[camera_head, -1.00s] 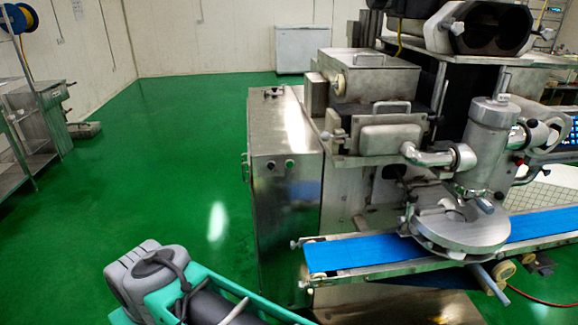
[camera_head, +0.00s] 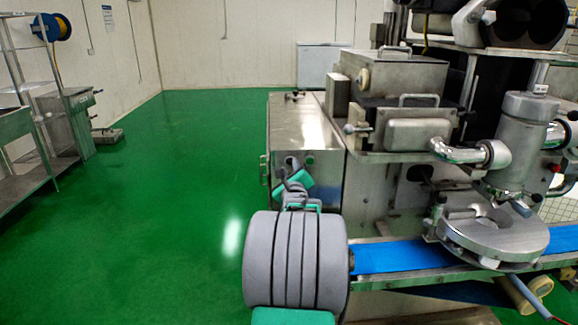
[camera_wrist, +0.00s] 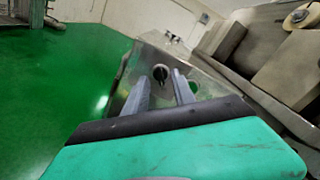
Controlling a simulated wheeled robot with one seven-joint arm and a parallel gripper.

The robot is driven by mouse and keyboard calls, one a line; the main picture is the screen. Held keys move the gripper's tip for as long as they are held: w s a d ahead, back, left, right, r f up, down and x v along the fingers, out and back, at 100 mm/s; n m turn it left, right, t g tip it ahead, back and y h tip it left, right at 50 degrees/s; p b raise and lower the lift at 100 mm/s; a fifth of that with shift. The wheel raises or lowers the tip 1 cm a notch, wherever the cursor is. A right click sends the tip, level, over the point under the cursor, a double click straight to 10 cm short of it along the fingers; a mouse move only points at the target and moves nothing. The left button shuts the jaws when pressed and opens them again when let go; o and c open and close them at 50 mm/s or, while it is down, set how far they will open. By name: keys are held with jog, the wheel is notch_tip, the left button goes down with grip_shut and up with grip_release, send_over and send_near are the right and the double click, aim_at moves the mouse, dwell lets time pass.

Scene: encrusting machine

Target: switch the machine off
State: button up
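The encrusting machine (camera_head: 455,150) is a large stainless steel unit on the right of the head view. Its steel cabinet (camera_head: 308,122) stands at its left end. In the wrist view, a black rotary switch (camera_wrist: 160,73) sits on the cabinet's panel (camera_wrist: 150,55), between and just beyond my fingertips. In the head view my gripper (camera_head: 294,172) is in front of the panel and hides the switch.
A blue conveyor belt (camera_head: 390,256) and round steel plate (camera_head: 495,238) jut out right of my arm. Steel racks (camera_head: 40,120) stand at the far left. The green floor (camera_head: 180,190) left of the machine is clear.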

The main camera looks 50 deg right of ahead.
aim_at(289, 163)
jog(key=shift+x, duration=1.6)
jog(key=shift+c, duration=0.3)
grip_shut()
